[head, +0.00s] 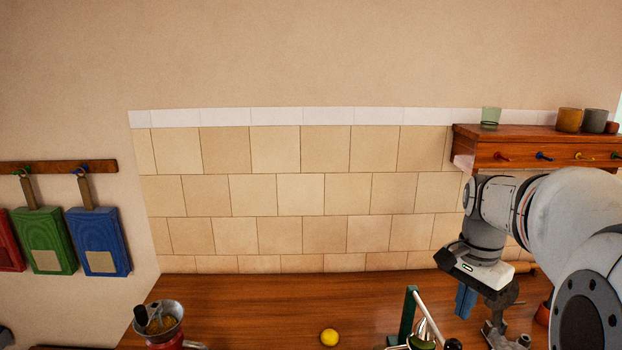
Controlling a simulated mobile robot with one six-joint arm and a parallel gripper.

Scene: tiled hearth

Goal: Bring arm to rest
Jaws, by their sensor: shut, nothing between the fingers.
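My arm comes in from the right and bends downward over the counter. My gripper (465,302) hangs in front of the tiled wall, above the right part of the wooden counter (260,300). Its blue fingers are shut with nothing held. Dark and metal parts beside and below it partly overlap, and I cannot tell whether they touch it.
A wooden shelf (540,134) with pegs and cups is close behind the arm. On the counter are a yellow ball-like fruit (329,337), a green-and-metal stand (408,315) and a grinder-like hopper (160,322). Counter between hopper and fruit is clear. Boards (98,243) hang left.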

